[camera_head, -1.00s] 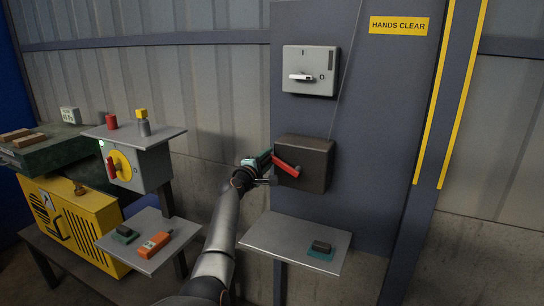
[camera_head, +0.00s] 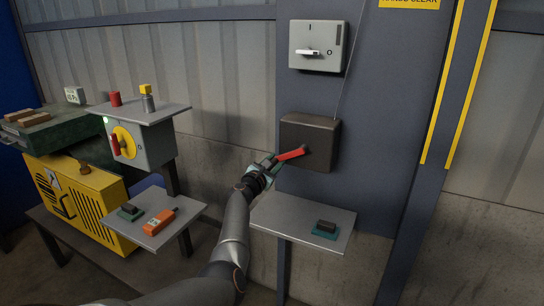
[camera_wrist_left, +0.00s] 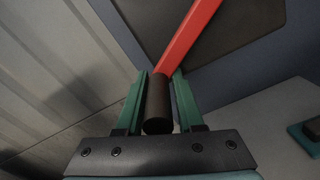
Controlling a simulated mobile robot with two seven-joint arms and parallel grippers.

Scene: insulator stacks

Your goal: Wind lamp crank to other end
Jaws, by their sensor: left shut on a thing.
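The dark brown crank box (camera_head: 320,130) is fixed to the grey-blue panel. Its red crank arm (camera_head: 291,153) points left and slightly down from the hub. My left gripper (camera_head: 267,166) is at the free end of this arm, left of the box. In the left wrist view my left gripper (camera_wrist_left: 159,88) has its green fingers on both sides of the dark round crank handle (camera_wrist_left: 158,108). The red arm (camera_wrist_left: 187,38) runs up and right from there. My right gripper is not in view.
A switch box (camera_head: 318,45) with a white handle is above the crank box. A grey shelf (camera_head: 275,213) below carries a small dark block (camera_head: 326,227). At left are a yellow cabinet (camera_head: 85,205) and a rotary switch box (camera_head: 150,150).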

